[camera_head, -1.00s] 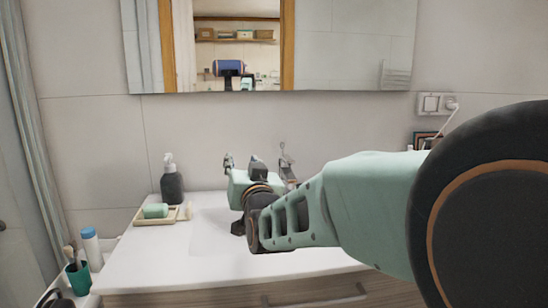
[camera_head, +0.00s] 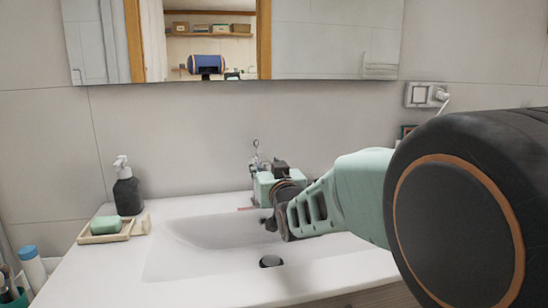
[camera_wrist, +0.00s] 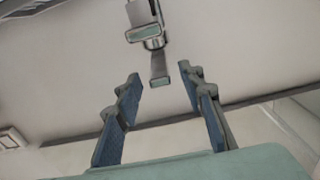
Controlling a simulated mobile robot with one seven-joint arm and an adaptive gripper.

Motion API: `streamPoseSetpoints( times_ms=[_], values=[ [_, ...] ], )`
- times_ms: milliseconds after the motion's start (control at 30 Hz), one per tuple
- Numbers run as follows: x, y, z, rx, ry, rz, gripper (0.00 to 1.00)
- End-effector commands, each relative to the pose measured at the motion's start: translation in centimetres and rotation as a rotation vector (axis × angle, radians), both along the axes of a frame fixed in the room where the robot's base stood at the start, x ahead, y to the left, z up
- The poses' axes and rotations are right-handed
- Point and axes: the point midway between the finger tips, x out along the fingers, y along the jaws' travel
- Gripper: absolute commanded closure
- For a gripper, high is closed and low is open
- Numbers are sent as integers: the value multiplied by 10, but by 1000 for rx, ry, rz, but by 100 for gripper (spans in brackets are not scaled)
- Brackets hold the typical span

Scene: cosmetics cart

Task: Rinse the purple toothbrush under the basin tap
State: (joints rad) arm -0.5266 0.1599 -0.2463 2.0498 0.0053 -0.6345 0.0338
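The metal tap (camera_wrist: 153,38) is just beyond the fingertips. In the head view the tap (camera_head: 256,152) stands behind my gripper at the basin's back edge and is partly hidden. The white basin (camera_head: 165,262) lies below, with a dark drain (camera_head: 271,261). I cannot make out the purple toothbrush. A small pinkish strip (camera_head: 246,209) shows at the back rim left of my gripper, too small to identify. No running water is visible.
A soap dish (camera_head: 92,237) with a green bar (camera_head: 106,225) and a dark pump bottle (camera_head: 128,192) stand on the left counter. A teal cup (camera_head: 15,298) with brushes and a white bottle (camera_head: 32,268) are at the lower left. The mirror (camera_head: 330,40) hangs above.

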Motion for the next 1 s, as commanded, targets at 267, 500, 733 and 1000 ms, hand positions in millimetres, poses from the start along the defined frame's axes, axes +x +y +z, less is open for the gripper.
streamPoseSetpoints(
  times_ms=[267, 500, 733, 1000],
  values=[
    [47, 13, -1, -1, 1, -1, 64],
    [71, 20, -1, -1, 1, -1, 64],
    [77, 22, 0, 1, 0, -1, 64],
    [76, 22, 0, 1, 1, -1, 74]
  ],
)
